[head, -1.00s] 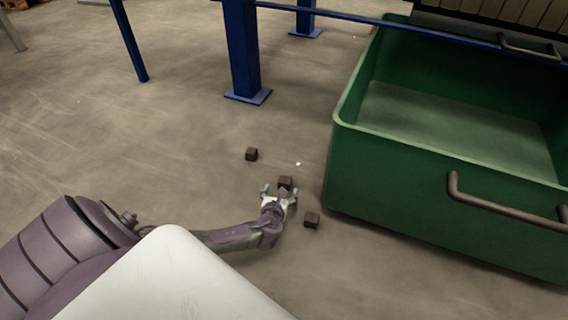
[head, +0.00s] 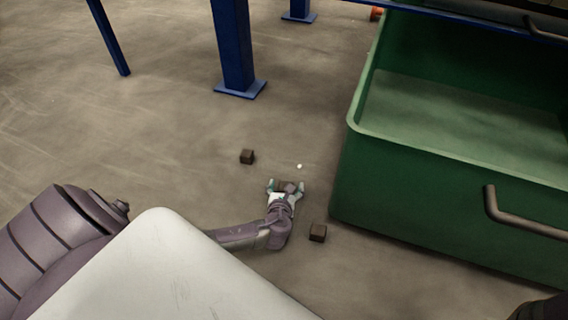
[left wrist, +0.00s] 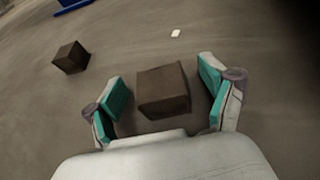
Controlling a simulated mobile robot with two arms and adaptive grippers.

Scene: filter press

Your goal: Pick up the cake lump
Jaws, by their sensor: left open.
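Three dark brown cake lumps lie on the concrete floor. One lump (left wrist: 163,90) sits between the two spread fingers of my left gripper (head: 287,186), apart from both in the left wrist view. In the head view this lump is partly hidden by the gripper. My left gripper is open, low near the floor. A second lump (head: 247,156) lies up and left of the gripper, and it also shows in the left wrist view (left wrist: 70,57). A third lump (head: 318,232) lies down and right of the gripper. My right gripper is not recognisable in these views.
A large green bin (head: 440,215) with a handle (head: 520,215) stands close on the right. A blue post (head: 234,50) on a foot plate stands beyond the lumps. A small white bit (head: 299,166) lies on the floor. The floor at the left is clear.

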